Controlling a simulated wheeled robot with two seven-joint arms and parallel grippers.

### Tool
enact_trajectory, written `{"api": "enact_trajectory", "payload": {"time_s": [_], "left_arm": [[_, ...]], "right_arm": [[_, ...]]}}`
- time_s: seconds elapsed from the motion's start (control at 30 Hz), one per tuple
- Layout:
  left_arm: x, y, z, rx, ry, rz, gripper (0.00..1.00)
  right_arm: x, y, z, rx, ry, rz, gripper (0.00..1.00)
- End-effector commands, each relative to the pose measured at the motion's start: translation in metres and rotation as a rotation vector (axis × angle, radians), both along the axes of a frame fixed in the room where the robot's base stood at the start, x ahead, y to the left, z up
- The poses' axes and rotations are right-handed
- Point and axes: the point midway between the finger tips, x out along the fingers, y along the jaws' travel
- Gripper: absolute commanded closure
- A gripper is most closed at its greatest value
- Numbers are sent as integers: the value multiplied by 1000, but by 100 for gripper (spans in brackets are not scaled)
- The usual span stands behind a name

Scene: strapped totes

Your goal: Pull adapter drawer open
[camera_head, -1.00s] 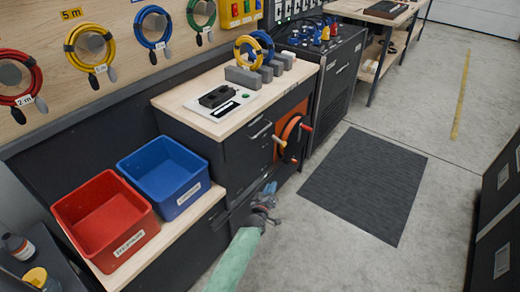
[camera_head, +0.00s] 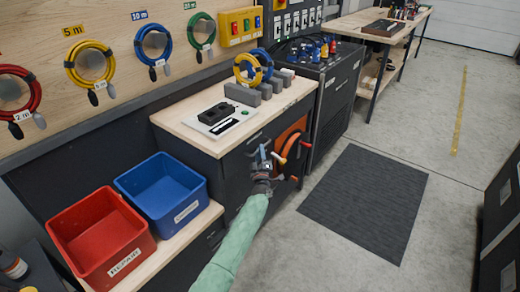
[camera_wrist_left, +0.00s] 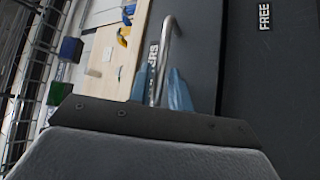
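The adapter drawer (camera_head: 236,160) is the dark top drawer front under the wooden worktop and looks closed. My left gripper (camera_head: 269,156) is in front of it, fingers toward the handle. In the left wrist view the bent metal handle (camera_wrist_left: 168,45) runs between the two blue fingers (camera_wrist_left: 160,90), which stand apart on either side of it. Whether either finger touches it I cannot tell. A partly hidden label (camera_wrist_left: 153,57) shows beside the handle. My right gripper is not in view.
An orange hose reel (camera_head: 294,145) with projecting handles is close right of the gripper. Red (camera_head: 130,262) and blue (camera_head: 182,210) bins stand on the lower bench at left. A label reading FREE (camera_wrist_left: 265,15) marks a neighbouring dark front. The floor mat (camera_head: 365,200) is clear.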

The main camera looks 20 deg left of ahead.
Motion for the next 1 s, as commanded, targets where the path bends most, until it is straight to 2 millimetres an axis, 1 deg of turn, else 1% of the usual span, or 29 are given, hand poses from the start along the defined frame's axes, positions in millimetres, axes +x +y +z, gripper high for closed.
{"api": "enact_trajectory", "payload": {"time_s": [0.1, 0.2, 0.47, 0.5, 0.57, 0.6, 1.0], "left_arm": [[8, 3, 4, 1, 1, 0, 80], [11, 4, 5, 1, 1, 0, 80], [12, 4, 5, 1, 1, 0, 80], [12, 4, 5, 1, 1, 0, 84], [12, 4, 5, 1, 1, 0, 96], [12, 4, 5, 1, 1, 0, 100], [11, 1, 4, 0, 1, 0, 100]], "right_arm": [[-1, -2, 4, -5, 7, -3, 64], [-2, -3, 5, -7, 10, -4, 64], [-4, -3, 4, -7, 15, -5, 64], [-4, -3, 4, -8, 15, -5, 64], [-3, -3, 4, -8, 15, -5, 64], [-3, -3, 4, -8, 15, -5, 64], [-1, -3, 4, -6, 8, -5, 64]]}}
